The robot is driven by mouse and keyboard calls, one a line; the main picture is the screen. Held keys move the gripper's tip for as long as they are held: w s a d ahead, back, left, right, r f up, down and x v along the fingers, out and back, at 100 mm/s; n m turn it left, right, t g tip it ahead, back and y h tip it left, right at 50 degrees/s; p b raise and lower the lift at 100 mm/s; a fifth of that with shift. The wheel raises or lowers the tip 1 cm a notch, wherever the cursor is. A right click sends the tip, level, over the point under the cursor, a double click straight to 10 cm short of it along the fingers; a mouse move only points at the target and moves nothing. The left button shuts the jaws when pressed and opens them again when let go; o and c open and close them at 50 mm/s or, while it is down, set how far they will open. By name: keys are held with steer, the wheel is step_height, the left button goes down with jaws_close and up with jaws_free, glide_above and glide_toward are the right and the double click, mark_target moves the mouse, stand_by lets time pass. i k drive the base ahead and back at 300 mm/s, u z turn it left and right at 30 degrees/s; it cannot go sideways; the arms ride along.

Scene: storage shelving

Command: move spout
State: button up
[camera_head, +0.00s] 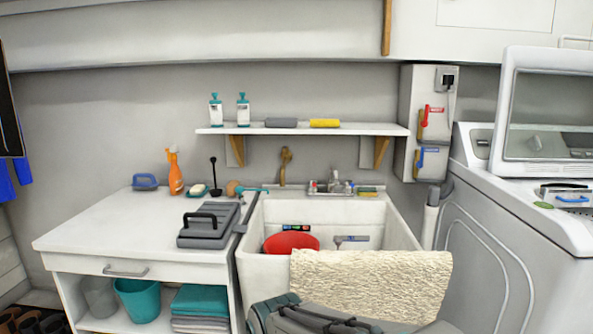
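A chrome faucet (335,186) stands at the back rim of the white utility sink (402,235), right of the sink's middle. It is small, so I cannot clearly tell its spout from its handles or which way the spout points. A small grey item (350,239) shows against the sink's inner back wall, below the faucet; I cannot tell what it is. A grey and teal part, apparently of my arm, shows at the bottom edge, in front of the sink. My gripper's fingers do not show, and nothing of mine touches the faucet.
A cream towel (370,284) hangs over the sink's front, and a red bowl (291,242) is inside. A white counter (130,226) with a grey case (208,226) stands left; a washer (500,235) stands right. A shelf (370,129) hangs above the faucet.

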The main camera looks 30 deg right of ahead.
mark_target(334, 179)
steer(key=z, duration=0.95)
steer(key=i, duration=0.15)
steer(key=z, duration=0.05)
